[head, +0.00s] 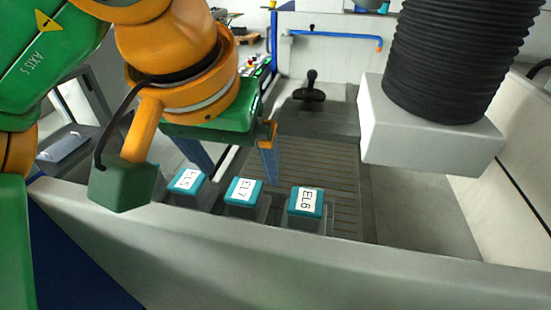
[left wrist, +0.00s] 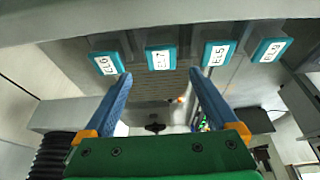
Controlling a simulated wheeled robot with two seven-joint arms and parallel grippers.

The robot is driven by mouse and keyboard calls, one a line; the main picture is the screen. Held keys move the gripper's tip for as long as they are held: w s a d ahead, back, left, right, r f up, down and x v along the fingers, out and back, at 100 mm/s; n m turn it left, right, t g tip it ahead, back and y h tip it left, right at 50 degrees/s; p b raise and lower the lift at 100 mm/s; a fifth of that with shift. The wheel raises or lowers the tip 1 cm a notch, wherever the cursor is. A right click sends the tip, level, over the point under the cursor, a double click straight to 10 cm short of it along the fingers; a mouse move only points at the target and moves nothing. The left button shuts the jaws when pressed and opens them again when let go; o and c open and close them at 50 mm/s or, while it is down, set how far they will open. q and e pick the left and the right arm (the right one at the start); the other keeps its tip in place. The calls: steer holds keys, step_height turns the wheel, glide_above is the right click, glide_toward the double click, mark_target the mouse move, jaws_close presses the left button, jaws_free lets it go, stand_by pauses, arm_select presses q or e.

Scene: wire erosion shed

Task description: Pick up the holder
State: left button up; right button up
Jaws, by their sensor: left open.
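Several teal-topped holders with white labels stand in a row on grey blocks along the near wall of the machine tank. In the head view I read EL5 (head: 186,181), EL7 (head: 243,190) and EL6 (head: 305,203). The left wrist view shows EL6 (left wrist: 108,63), EL7 (left wrist: 161,59), EL5 (left wrist: 217,53) and a fourth holder (left wrist: 270,49), hidden in the head view. My left gripper (head: 240,178) is open and empty, its blue fingers pointing down near EL7. In the left wrist view EL7 lies beyond the gap between the fingertips (left wrist: 160,75). My right gripper is not in view.
A black bellows (head: 455,55) with a pale block (head: 430,130) under it hangs to the right of the holders. The pale tank wall (head: 330,265) runs along the front. A slatted grey bed (head: 320,165) lies clear behind EL6, with a black-handled part (head: 310,90) farther back.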

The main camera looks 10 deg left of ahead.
mark_target(243, 191)
arm_select(q)
steer(key=shift+s+f, duration=0.1)
steer(key=shift+f, duration=0.6)
steer(key=x, duration=0.6)
steer(key=shift+a+f, duration=0.1)
steer(key=shift+a, duration=0.1)
jaws_close()
